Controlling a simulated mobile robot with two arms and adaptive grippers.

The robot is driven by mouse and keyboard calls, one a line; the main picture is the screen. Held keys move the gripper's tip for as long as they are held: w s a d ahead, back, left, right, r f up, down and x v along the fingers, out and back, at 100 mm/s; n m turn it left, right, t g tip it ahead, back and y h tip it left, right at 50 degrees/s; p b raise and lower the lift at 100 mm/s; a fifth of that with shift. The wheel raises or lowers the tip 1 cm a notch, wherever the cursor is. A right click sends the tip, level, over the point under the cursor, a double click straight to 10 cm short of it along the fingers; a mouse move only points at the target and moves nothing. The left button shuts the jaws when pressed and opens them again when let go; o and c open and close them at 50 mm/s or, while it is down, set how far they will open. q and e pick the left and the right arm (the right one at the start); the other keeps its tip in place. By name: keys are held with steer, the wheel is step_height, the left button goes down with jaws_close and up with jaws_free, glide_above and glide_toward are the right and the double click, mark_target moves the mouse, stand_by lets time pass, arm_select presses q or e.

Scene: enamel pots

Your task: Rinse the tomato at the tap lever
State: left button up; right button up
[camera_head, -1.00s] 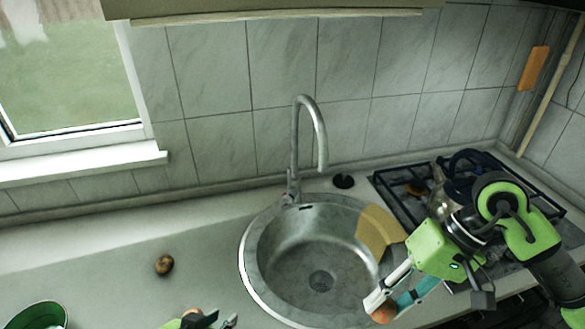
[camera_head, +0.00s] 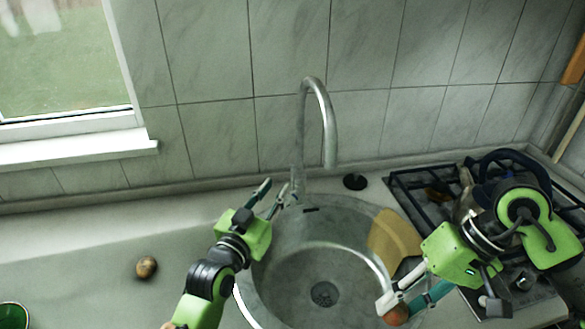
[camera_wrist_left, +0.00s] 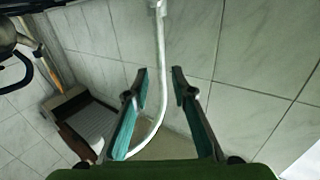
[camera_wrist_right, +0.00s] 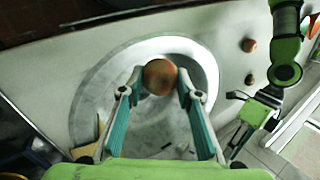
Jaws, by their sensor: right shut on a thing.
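The tomato (camera_head: 397,315), round and orange-red, is held between the fingertips of my right gripper (camera_head: 396,303) at the sink's front right rim. The right wrist view shows the tomato (camera_wrist_right: 159,76) between the two fingers, with the sink behind it. The grey tap (camera_head: 328,130) curves up behind the sink, its spout over the basin. The tap lever (camera_head: 283,195) is at the tap's base, small and partly hidden. My left gripper (camera_head: 268,196) is open and empty just left of the tap base. In the left wrist view the tap (camera_wrist_left: 162,70) shows between the open fingers; contact cannot be told.
The round sink (camera_head: 300,262) is partly covered by my left arm. A yellowish board (camera_head: 388,238) lies over its right side. A potato-like object (camera_head: 146,267) and a green bowl (camera_head: 12,316) are at left. A gas hob (camera_head: 430,190) with a kettle stands right.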

mark_target(292, 167)
arm_select(q)
steer(key=p+x, duration=0.1)
steer(key=x, duration=1)
steer(key=shift+w+d+f, duration=0.1)
steer(key=shift+w+d, duration=0.1)
steer(key=shift+w, duration=0.15)
jaws_close()
